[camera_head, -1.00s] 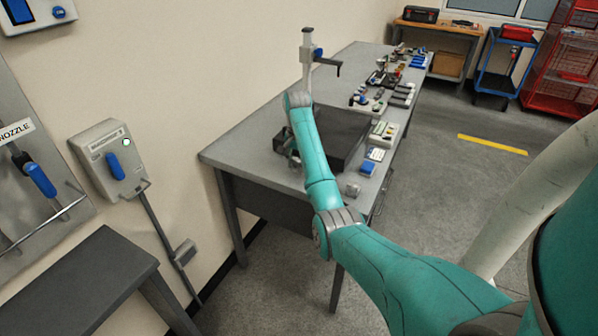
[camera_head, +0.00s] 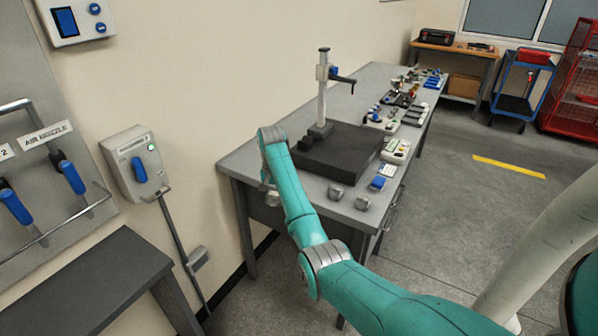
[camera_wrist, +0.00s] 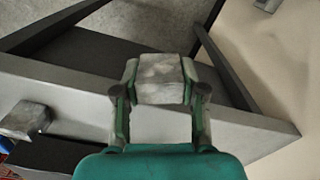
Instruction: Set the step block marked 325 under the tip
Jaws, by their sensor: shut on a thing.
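My gripper (camera_wrist: 162,98) is shut on a grey block (camera_wrist: 160,80) in the wrist view, one finger on each side; no marking on it is legible. In the head view my arm mostly hides the gripper, at the near left end of the workbench (camera_head: 245,158). Two other grey blocks stand on the bench, one near the dark plate (camera_head: 335,192) and one closer to the front edge (camera_head: 362,203). The gauge stand (camera_head: 322,95) rises behind the dark plate (camera_head: 340,150), and its side arm with a tip (camera_head: 346,80) hangs over the plate.
A blue item (camera_head: 377,183) and a keypad-like device (camera_head: 388,170) lie right of the plate. Several small parts line the bench further back. A wall unit with a blue handle (camera_head: 138,170) and a dark side table (camera_head: 85,265) are at left. The plate top looks clear.

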